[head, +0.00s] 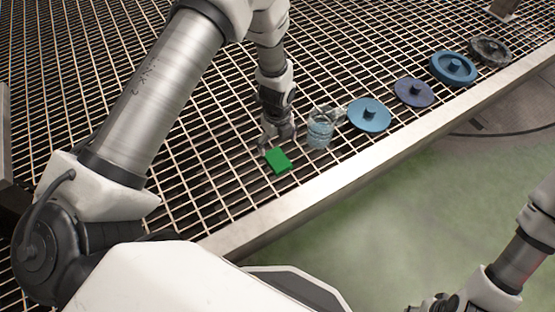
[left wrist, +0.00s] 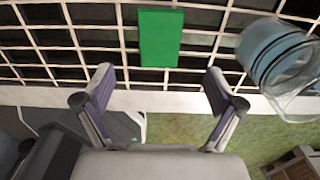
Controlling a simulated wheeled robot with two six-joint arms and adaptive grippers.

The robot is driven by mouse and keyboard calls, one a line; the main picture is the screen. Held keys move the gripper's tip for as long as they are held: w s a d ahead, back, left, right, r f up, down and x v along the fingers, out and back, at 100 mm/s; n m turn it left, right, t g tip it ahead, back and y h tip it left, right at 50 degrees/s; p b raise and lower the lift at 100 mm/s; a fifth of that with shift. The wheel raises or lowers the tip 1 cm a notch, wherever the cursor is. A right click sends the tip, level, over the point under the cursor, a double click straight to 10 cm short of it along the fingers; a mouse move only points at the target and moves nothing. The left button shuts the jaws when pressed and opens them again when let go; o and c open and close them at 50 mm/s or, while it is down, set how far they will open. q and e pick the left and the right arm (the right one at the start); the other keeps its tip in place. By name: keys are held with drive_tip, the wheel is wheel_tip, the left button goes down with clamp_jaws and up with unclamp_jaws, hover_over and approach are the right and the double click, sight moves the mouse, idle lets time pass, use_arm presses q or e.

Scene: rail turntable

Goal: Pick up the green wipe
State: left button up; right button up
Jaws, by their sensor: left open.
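The green wipe (head: 278,160) is a small flat green rectangle lying on the metal grating near its front edge. It also shows in the left wrist view (left wrist: 160,38), at the top middle. My left gripper (head: 277,138) is just above and behind the wipe in the head view. In the left wrist view its two fingers (left wrist: 160,92) are spread apart with nothing between them, and the wipe lies beyond the gap between the tips. The right arm shows at the lower right of the head view, but its gripper fingers cannot be made out clearly.
Blue discs (head: 369,115), (head: 414,92), (head: 454,67) and a dark ring (head: 490,51) lie farther right along the metal edge rail (head: 330,193). Green floor lies below the rail.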

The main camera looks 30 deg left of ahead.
sight(277, 160)
use_arm(q)
wheel_tip(277, 160, down, 8)
drive_tip(key=shift+d+r+b, duration=0.1)
drive_tip(key=shift+b, duration=1.15)
drive_tip(key=shift+s, duration=0.1)
drive_tip(key=c, duration=1)
